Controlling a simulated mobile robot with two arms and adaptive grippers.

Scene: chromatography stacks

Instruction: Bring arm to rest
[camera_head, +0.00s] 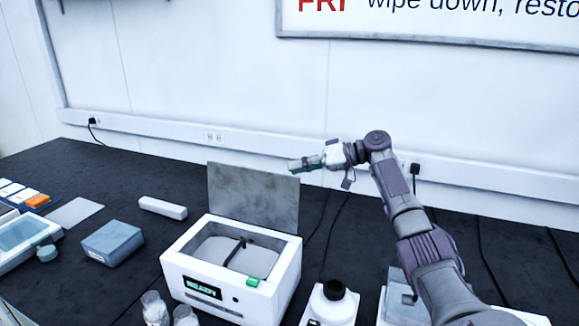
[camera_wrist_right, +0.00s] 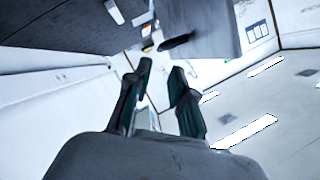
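My right arm comes in from the lower right in the head view and reaches up over the bench towards the back wall. Its gripper (camera_head: 298,165) points left, raised above and just right of the open lid (camera_head: 253,196) of a white box-shaped instrument. In the right wrist view the two dark fingers of this gripper (camera_wrist_right: 162,72) stand apart with nothing between them. My left arm and gripper are in neither view.
The white instrument (camera_head: 226,304) has a lit READY display. A white bottle with a black cap (camera_head: 334,306) stands right of it, clear vials (camera_head: 155,309) in front. A grey-blue box (camera_head: 112,243) and white bar (camera_head: 162,208) lie left.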

